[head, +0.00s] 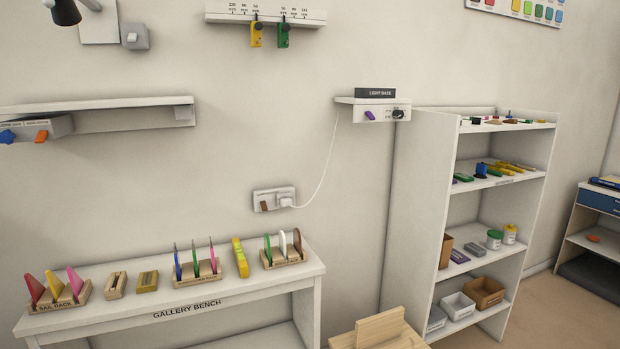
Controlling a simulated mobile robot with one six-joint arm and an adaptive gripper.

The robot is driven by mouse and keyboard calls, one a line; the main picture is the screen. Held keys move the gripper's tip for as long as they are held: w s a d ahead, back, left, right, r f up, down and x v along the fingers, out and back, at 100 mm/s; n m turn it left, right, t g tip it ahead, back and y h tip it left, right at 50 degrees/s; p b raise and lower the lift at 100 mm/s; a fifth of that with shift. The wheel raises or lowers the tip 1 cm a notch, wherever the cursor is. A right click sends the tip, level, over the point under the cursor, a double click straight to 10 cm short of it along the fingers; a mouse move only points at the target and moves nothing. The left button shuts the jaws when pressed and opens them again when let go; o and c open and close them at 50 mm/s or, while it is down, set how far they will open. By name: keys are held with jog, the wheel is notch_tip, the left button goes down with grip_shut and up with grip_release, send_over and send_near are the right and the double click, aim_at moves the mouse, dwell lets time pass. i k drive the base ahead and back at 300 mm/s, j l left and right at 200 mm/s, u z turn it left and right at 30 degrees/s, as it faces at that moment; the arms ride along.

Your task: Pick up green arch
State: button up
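Two upright green glass pieces stand in wooden racks on the gallery bench (185,309). One green piece (268,249) is in the right rack (285,260), left of a white piece (283,244) and a brown piece (297,242). The other green piece (195,259) is in the middle rack (198,278), between a blue piece (177,263) and a pink piece (212,256). Both are seen nearly edge-on, so I cannot tell which is the arch. My gripper is not in view.
The sail rack (60,303) holds red, yellow and pink sails at the bench's left. Small wooden and yellow blocks stand between racks. A white shelf unit (408,205) is to the right. A wooden object (375,331) stands low in front. A wall shelf (110,103) overhangs the left.

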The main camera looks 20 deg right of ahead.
aim_at(266, 243)
jog(key=i+l+u, duration=0.35)
jog(key=i, duration=0.25)
jog(key=i+l+u, duration=0.35)
jog(key=i, duration=0.25)
jog(key=i+l+u, duration=0.35)
jog(key=i+l, duration=0.15)
jog(key=l, duration=0.2)
